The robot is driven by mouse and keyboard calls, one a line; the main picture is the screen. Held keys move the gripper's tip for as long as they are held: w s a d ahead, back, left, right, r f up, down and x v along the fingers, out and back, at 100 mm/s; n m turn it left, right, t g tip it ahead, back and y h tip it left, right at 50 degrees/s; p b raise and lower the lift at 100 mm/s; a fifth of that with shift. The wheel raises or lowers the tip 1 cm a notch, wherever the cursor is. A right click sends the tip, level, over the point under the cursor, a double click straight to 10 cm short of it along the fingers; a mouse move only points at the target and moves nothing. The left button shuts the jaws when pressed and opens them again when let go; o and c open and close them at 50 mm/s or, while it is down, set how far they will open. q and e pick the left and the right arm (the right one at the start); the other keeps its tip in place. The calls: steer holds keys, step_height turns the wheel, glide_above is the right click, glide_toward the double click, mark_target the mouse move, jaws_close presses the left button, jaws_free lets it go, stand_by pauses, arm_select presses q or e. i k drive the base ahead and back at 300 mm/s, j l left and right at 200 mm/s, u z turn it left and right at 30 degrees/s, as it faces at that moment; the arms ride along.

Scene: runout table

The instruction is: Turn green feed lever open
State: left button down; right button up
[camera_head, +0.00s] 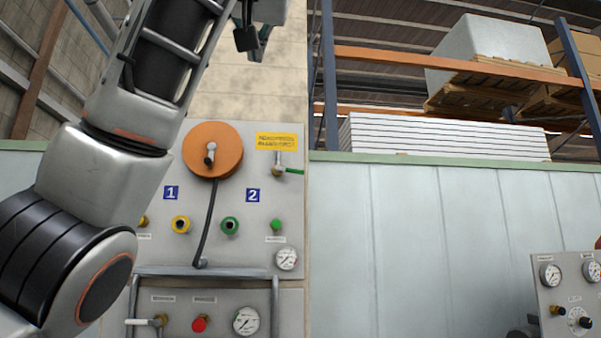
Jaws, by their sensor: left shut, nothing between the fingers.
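The panel (290,198) stands in the middle left of the head view. At its upper right, below a yellow label, is a small lever fitting with a green part (293,171) and a grey upright piece (281,158); I take this as the green feed lever. It is too small to tell whether it is open. My left arm rises across the left of the view. My left gripper (252,40) is at the top edge, partly cut off, shut and empty. It appears above the panel, apart from the lever. My right gripper is not in view.
An orange disc (225,152) with a metal handle and hanging hose sits left of the lever. A yellow-ringed port (181,225), a green-ringed port (230,226) and a gauge (287,258) are below. A grey rail (205,271) crosses the panel's front. Another gauge panel (548,299) stands lower right.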

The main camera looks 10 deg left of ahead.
mark_target(278, 168)
steer(key=i, duration=1.65)
